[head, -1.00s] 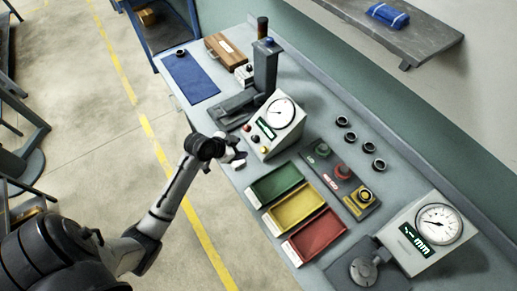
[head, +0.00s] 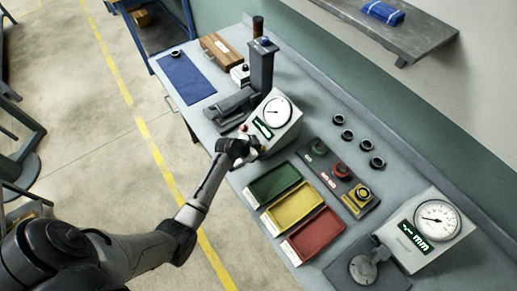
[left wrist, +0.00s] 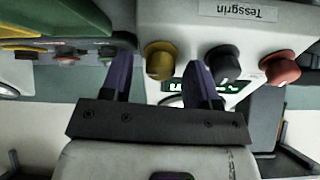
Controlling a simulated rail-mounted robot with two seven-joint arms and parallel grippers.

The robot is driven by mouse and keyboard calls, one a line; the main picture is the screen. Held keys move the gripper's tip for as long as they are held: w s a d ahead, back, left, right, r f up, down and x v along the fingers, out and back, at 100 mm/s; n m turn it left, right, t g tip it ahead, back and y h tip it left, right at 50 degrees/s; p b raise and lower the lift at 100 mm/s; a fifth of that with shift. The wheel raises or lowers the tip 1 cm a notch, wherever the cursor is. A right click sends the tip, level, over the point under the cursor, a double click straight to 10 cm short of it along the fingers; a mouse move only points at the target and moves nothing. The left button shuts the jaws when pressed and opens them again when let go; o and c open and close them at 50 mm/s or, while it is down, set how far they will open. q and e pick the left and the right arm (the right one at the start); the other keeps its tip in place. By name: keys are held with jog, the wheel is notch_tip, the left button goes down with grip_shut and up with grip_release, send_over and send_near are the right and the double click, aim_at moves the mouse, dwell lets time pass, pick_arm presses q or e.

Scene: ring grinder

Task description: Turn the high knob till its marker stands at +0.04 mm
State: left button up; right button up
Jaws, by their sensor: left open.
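The gauge box (head: 283,133) stands on the bench with a round white dial (head: 277,111) and a small green-lit display (head: 263,128). In the left wrist view its face carries a yellow knob (left wrist: 159,61), a black knob (left wrist: 223,64) and a red knob (left wrist: 281,69). The frames do not tell which one is the high knob; no marker can be read. My left gripper (head: 246,153) is at the box's front. In the left wrist view its open fingers (left wrist: 161,68) straddle the yellow knob in the picture; I cannot tell whether they touch it. My right gripper is not in view.
Green (head: 274,183), yellow (head: 293,206) and red (head: 316,233) trays lie right of my left gripper. A button panel (head: 333,181), several dark rings (head: 362,146) and a second dial gauge (head: 437,221) stand beyond. A grey fixture (head: 262,72) rises behind the gauge box.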

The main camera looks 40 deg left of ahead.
pick_arm(q)
jog(key=shift+w+f, duration=0.1)
jog(key=shift+c, duration=0.3)
jog(key=c, duration=0.9)
jog(key=shift+o, duration=0.2)
jog(key=shift+n+p, duration=1.2)
jog(key=shift+p, duration=0.05)
jog(key=shift+n+y+p, duration=0.3)
jog(key=shift+n+p, duration=0.7)
jog(key=shift+n, duration=0.2)
jog(key=shift+n+p, duration=0.35)
jog(key=shift+n, duration=0.25)
jog(key=o, duration=0.9)
